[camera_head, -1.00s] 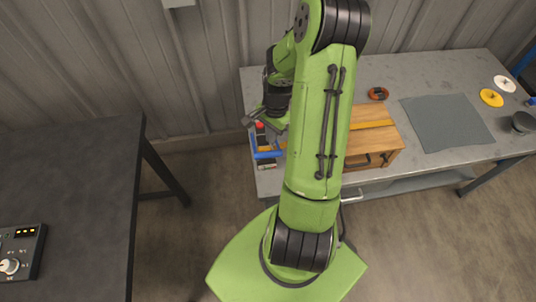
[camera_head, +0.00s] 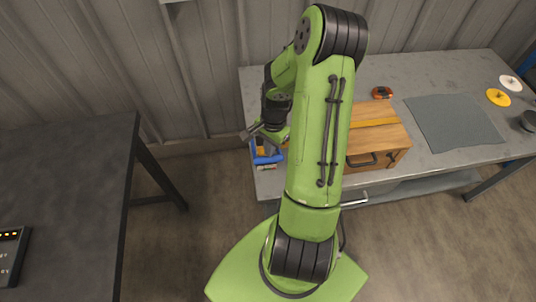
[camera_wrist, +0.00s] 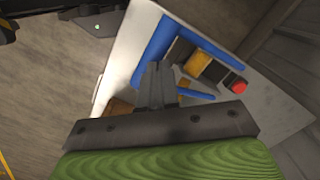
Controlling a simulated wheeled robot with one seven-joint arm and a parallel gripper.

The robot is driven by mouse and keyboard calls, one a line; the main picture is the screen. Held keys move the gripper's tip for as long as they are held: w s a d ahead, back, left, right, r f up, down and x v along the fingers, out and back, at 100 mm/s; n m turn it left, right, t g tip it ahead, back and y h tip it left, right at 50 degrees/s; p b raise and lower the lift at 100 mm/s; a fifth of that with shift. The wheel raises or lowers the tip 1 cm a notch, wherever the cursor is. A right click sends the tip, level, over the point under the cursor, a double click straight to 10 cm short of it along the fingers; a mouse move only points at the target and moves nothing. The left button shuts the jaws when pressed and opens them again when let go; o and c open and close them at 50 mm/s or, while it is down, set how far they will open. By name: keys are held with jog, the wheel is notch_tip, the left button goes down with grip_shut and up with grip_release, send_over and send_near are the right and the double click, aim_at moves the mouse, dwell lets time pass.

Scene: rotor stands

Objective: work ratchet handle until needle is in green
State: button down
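A blue-framed device (camera_head: 266,155) stands at the left end of the grey workbench, partly covered by my arm. In the wrist view, blue bars (camera_wrist: 153,52), a yellow block (camera_wrist: 199,65), dark blocks and a red knob (camera_wrist: 239,87) show beyond my fingers. My gripper (camera_head: 250,131) is just above this device in the head view. In the wrist view my fingers (camera_wrist: 157,75) are close together beside the blue bars. I cannot tell whether they touch or hold anything. I cannot make out the ratchet handle for certain, and no needle or green zone is readable.
The grey workbench (camera_head: 440,75) also carries a wooden box (camera_head: 370,145), an orange-and-black object (camera_head: 381,92), a grey mat (camera_head: 452,122) and white and yellow discs at right. A dark table (camera_head: 60,190) with a control box (camera_head: 10,255) stands at left. Floor lies between.

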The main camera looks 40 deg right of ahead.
notch_tip(320, 180, down, 3)
jog(key=shift+f+b, duration=0.1)
jog(key=shift+b, duration=0.75)
jog(key=d+r+p, duration=0.2)
jog(key=r, duration=0.6)
jog(key=d+r+p, duration=0.1)
jog(key=r, duration=0.8)
jog(key=shift+w+d+p, duration=0.35)
jog(key=shift+d, duration=0.05)
